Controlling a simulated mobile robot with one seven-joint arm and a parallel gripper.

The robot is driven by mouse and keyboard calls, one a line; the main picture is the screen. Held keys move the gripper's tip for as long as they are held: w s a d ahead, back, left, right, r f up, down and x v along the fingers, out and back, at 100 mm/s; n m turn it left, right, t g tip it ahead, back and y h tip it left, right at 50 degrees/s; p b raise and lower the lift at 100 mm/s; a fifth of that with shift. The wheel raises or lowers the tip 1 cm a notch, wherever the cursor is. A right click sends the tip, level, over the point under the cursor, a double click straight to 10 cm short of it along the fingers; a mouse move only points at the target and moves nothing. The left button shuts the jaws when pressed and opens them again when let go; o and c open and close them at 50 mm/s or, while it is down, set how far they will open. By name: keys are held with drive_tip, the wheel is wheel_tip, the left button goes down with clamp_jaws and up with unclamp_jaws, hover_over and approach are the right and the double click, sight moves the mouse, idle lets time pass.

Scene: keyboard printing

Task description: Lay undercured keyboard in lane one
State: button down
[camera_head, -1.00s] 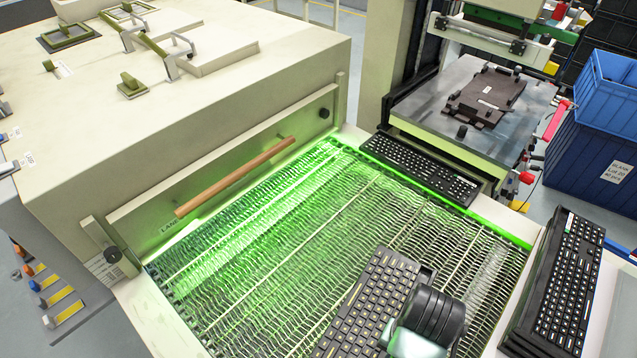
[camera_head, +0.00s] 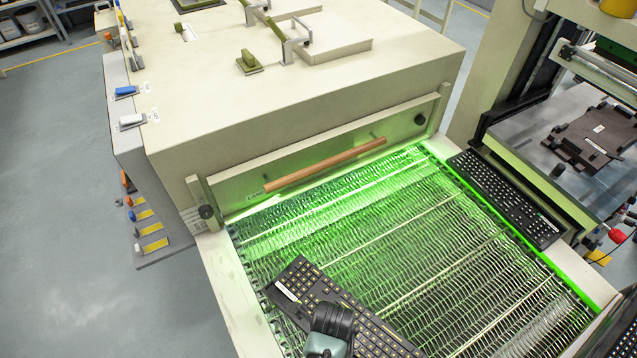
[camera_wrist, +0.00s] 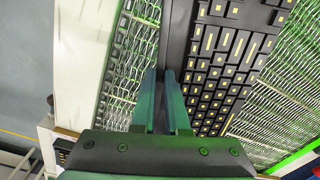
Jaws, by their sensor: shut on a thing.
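A black keyboard with pale-yellow key legends (camera_head: 290,283) is over the near left part of the wire-mesh belt (camera_head: 400,258), slanting down to the right. My gripper (camera_head: 333,322) is at its near long side. In the wrist view, my gripper's fingers (camera_wrist: 164,78) are shut on the edge of the keyboard (camera_wrist: 222,62). I cannot tell whether the keyboard touches the belt.
The beige oven (camera_head: 290,105) with a wooden bar handle (camera_head: 325,164) stands behind the belt. Another black keyboard (camera_head: 505,197) lies along the belt's right rail. A press with a metal platen (camera_head: 545,140) stands at the right. The belt's middle and right are clear.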

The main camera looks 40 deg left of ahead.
drive_tip(key=f+m+b, duration=0.1)
drive_tip(key=f+b, duration=0.1)
drive_tip(key=f, duration=0.1)
drive_tip(key=s+a+f+m+b, duration=0.1)
drive_tip(key=f, duration=0.1)
drive_tip(key=s+f+m+b, duration=0.1)
drive_tip(key=f+b, duration=0.1)
drive_tip(key=f, duration=0.1)
drive_tip(key=shift+s+a+f+m+b, duration=0.15)
drive_tip(key=shift+s+f+m+b, duration=0.15)
drive_tip(key=shift+f+m, duration=0.1)
idle(0.3)
drive_tip(key=shift+f, duration=0.3)
idle(0.9)
drive_tip(key=c, duration=0.8)
unclamp_jaws()
drive_tip(key=shift+c, duration=0.2)
drive_tip(key=shift+f, duration=0.1)
wheel_tip(320, 180, up, 7)
drive_tip(key=p, duration=0.6)
